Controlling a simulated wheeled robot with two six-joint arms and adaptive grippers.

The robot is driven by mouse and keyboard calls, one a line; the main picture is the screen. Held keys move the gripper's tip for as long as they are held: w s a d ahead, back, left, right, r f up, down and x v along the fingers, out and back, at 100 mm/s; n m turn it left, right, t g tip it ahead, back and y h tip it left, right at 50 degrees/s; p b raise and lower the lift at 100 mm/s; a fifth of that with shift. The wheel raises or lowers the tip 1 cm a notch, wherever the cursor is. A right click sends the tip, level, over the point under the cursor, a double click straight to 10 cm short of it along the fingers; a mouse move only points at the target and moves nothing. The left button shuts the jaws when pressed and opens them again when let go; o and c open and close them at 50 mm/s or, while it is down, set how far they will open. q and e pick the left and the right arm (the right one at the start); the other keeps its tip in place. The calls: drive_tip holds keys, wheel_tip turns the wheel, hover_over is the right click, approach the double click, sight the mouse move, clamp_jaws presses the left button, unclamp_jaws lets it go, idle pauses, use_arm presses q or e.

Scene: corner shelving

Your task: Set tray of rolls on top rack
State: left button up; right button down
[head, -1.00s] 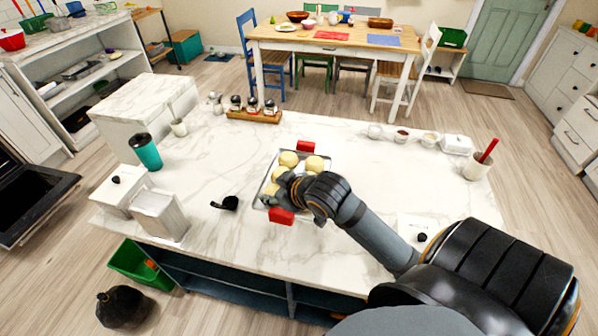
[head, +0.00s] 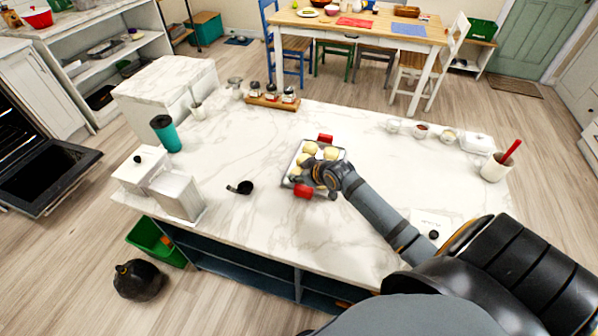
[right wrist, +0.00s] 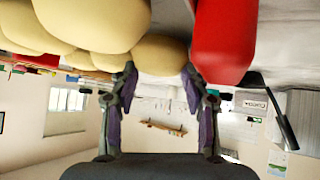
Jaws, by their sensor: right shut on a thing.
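The metal tray (head: 290,183) of pale round rolls (head: 309,149) is over the white marble counter; I cannot tell whether it touches it. Red grips (head: 325,138) show at its far and near edges. My right gripper (head: 322,178) is at its right side, shut on the tray. In the right wrist view my right gripper (right wrist: 160,82) has rolls (right wrist: 95,22) and a red grip (right wrist: 222,42) close beyond its fingers; the held part is hard to see. The oven (head: 14,112) stands open at far left, with rack bars faintly visible inside. My left gripper is not in view.
The oven door (head: 50,178) hangs down. Canisters (head: 176,195), a teal cup (head: 166,134), a black ladle (head: 242,187) and a spice rack (head: 272,101) stand left of or behind the tray. A green bin (head: 155,243) and a dark round object (head: 137,280) are on the floor.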

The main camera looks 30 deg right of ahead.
drive_tip(key=shift+f, duration=0.15)
drive_tip(key=c, duration=0.6)
unclamp_jaws()
drive_tip(key=shift+c, duration=0.2)
drive_tip(key=shift+s, duration=0.1)
